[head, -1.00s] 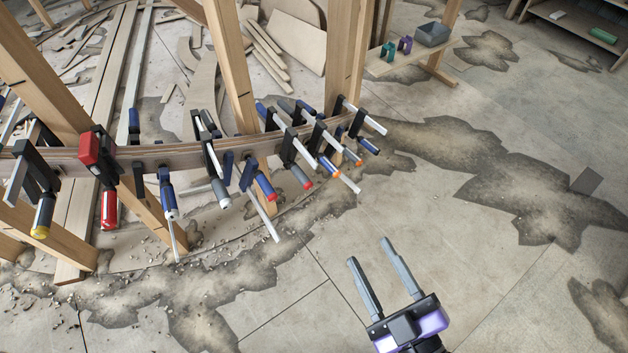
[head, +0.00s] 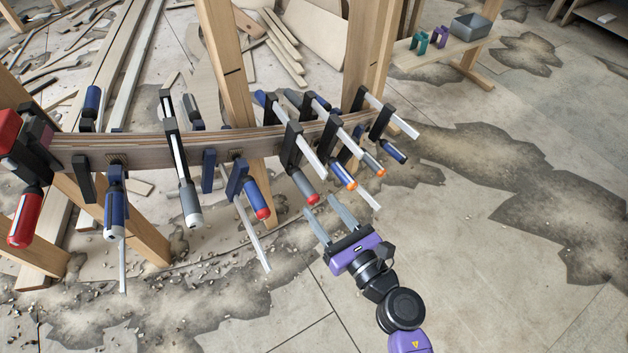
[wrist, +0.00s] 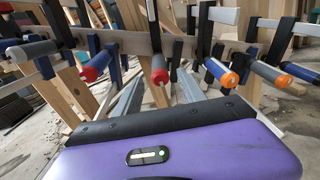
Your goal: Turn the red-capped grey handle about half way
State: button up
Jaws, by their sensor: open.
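The red-capped grey handle (head: 303,186) hangs from a clamp on the curved wooden stringer, right of the middle in the head view. In the wrist view the same grey handle (wrist: 159,66) points its red cap at the camera, in line with the gap between my fingers. My gripper (head: 322,212) is open and empty. Its fingertips are just below and right of the red cap in the head view, apart from it as far as I can see. The exact distance in depth is hard to tell.
A blue handle with a red cap (head: 257,198) hangs to the left, and orange-capped handles (head: 343,176) hang close on the right. Clamp bars stick out around them. The curved stringer (head: 140,150) rests against wooden posts.

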aim_at(305, 187)
jog(key=shift+w+n, duration=0.1)
jog(key=shift+n, duration=0.3)
jog(key=b+x, duration=0.1)
jog(key=x, duration=0.6)
jog(key=shift+w+a, duration=0.15)
jog(key=shift+a, duration=0.1)
grip_shut()
